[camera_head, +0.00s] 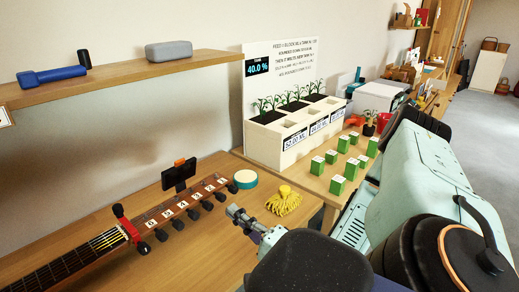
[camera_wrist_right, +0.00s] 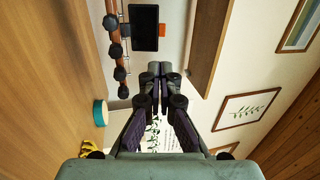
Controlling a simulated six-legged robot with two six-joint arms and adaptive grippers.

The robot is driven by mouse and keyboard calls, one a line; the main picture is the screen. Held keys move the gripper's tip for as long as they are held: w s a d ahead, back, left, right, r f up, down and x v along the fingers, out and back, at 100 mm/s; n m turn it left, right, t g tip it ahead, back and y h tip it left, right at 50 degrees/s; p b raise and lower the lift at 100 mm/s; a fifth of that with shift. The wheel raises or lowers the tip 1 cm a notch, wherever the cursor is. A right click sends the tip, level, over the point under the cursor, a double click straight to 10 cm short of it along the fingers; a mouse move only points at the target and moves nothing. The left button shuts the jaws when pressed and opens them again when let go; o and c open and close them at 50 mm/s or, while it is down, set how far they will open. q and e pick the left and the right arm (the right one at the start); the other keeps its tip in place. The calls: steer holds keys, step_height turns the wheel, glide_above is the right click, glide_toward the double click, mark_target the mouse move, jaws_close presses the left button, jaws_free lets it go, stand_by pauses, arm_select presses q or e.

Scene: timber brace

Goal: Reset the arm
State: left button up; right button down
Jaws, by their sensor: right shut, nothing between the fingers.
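My right arm comes in from the right in the head view. Its right gripper (camera_head: 238,214) is above the wooden table (camera_head: 215,262), to the left of a yellow tufted object. In the right wrist view the right gripper (camera_wrist_right: 155,72) points away from the camera. Its fingertips are together and nothing is between them. My left gripper does not show in either view.
A guitar neck (camera_head: 90,252) with a dark tuner (camera_head: 179,175) lies at the left. A teal-edged roll (camera_head: 246,179) and yellow tufted object (camera_head: 284,201) sit nearby. A white planter (camera_head: 292,133) and several green-white boxes (camera_head: 337,185) stand behind. A shelf (camera_head: 120,73) overhangs the left.

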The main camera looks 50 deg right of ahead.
steer(key=v, duration=0.6)
steer(key=shift+f, duration=0.15)
steer(key=shift+d, duration=0.1)
steer(key=shift+s, duration=0.15)
